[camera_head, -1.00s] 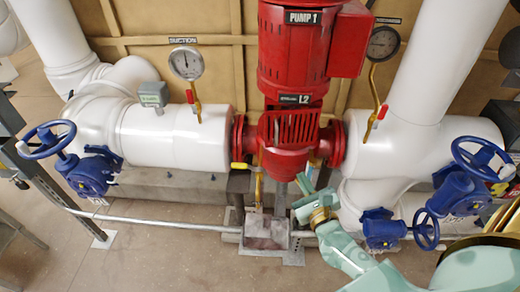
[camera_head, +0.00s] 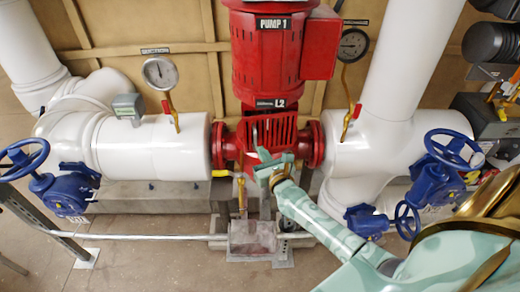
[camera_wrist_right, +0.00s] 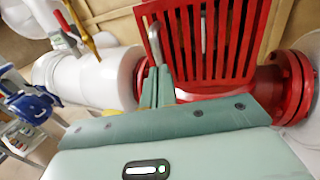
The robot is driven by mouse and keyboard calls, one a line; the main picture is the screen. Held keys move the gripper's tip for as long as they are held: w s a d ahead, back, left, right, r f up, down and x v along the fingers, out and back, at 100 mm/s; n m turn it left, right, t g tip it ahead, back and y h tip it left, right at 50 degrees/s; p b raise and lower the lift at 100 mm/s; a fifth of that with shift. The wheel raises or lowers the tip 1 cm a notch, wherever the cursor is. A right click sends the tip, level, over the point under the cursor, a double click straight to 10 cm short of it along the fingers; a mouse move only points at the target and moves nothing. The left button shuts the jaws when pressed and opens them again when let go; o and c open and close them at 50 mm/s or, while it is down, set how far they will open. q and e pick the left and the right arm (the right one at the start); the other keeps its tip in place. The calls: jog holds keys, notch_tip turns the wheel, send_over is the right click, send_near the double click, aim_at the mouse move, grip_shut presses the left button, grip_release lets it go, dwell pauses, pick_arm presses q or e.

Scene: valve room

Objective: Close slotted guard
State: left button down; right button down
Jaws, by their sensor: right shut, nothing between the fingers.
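The slotted guard (camera_head: 284,132) is a red panel with upright slots on the front of the red pump, below the L2 label. It fills the top of the right wrist view (camera_wrist_right: 228,45), and a grey upright bar shows against its slots. I cannot tell how far it stands open. My right gripper (camera_head: 262,153) is shut and empty. It is at the guard's lower left, with its pale fingers (camera_wrist_right: 157,48) pointing up along the guard's left side in the wrist view. Whether they touch it is unclear. My left gripper is out of view.
White pipes (camera_head: 155,145) run to both sides of the pump. A gauge (camera_head: 159,73) stands at left and another (camera_head: 353,44) at right. Blue valve handwheels (camera_head: 24,160) flank the pipes. A yellow-handled valve (camera_head: 240,192) hangs under the pump.

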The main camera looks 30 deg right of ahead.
aim_at(255, 144)
jog(key=shift+w+d, duration=0.15)
jog(key=shift+w, duration=0.9)
jog(key=shift+w+m+h, duration=0.3)
jog(key=shift+h, duration=0.1)
jog(key=shift+w+f+m+h+b, duration=0.1)
jog(key=shift+w+m+h+b, duration=0.4)
jog(key=shift+w, duration=0.65)
